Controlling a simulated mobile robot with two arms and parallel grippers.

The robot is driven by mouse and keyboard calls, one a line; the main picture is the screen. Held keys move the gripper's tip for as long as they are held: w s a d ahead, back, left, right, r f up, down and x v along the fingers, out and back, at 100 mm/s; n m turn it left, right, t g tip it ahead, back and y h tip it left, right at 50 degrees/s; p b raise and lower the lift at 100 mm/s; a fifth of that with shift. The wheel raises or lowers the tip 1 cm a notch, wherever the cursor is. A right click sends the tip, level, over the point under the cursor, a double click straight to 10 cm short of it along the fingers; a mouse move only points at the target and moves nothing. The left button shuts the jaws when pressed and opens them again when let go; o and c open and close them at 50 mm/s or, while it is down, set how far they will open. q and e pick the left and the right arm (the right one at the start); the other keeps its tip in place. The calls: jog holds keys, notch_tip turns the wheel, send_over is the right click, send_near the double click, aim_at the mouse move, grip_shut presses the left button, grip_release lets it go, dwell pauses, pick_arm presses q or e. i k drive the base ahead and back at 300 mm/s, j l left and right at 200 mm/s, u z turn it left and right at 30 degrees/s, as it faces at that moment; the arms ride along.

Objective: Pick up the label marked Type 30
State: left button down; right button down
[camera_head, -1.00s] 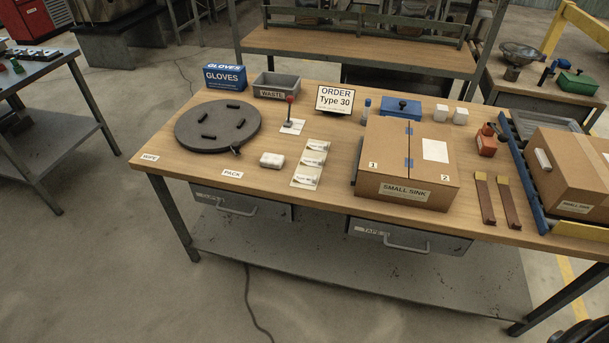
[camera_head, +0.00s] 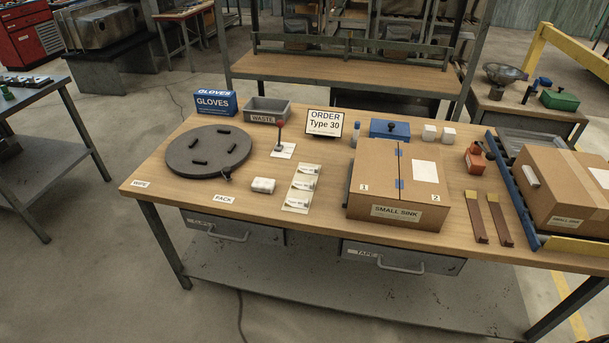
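Neither of my grippers is in view.
A white folded cloth (camera_head: 263,185) and the round dark turntable (camera_head: 208,151) are to the left. A stamp with a red knob (camera_head: 280,136) stands behind. Table room in front of the labels is clear.

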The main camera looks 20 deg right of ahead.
aim_at(304, 169)
jog(key=i+l, duration=0.1)
jog(key=i, duration=0.4)
jog(key=i+l, duration=0.1)
jog(key=i, duration=0.4)
